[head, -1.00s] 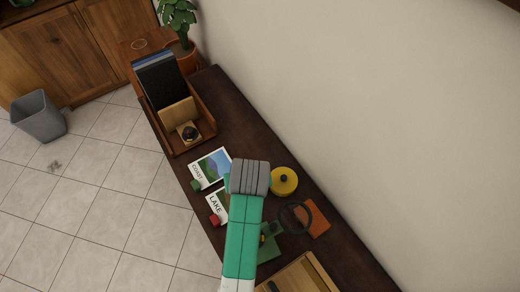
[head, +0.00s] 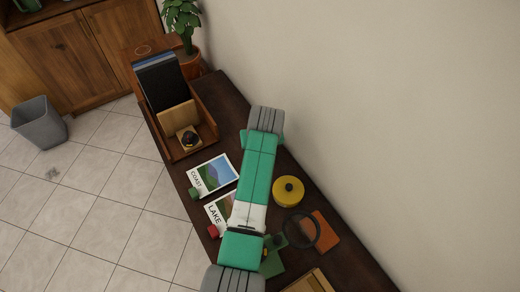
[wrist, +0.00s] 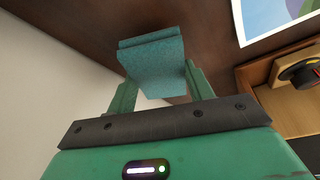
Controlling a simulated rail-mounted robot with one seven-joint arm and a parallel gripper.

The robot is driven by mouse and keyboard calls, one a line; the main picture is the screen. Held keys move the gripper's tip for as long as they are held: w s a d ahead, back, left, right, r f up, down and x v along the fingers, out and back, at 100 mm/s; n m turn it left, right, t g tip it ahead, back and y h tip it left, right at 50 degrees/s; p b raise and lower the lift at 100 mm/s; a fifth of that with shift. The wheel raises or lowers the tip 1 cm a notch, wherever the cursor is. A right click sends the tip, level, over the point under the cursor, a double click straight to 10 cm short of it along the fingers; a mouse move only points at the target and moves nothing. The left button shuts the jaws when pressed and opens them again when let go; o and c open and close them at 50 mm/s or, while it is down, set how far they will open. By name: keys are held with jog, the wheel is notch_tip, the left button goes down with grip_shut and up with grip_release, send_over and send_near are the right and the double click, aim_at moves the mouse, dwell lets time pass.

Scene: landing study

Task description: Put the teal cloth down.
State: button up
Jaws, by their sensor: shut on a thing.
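The teal cloth (wrist: 155,62) is a folded, soft-looking piece in the wrist view. My gripper (wrist: 160,82) is shut on it, with one green finger on each side. The cloth sticks out past the fingertips over the dark wooden desk (wrist: 85,25). I cannot tell whether it touches the desk top. In the head view my arm reaches along the desk (head: 225,95) and hides the gripper and the cloth.
A wooden organiser (head: 207,128) stands at the far end. COAST (head: 213,174) and LAKE (head: 217,208) cards lie left of my arm. A yellow tin (head: 288,197), black ring (head: 286,232) and orange square (head: 327,238) lie right. The wall (head: 400,120) borders the desk.

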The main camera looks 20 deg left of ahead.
jog(key=shift+f, duration=0.95)
jog(key=shift+f, duration=0.15)
jog(key=o, duration=1)
jog(key=p+v, duration=0.4)
jog(key=v, duration=0.8)
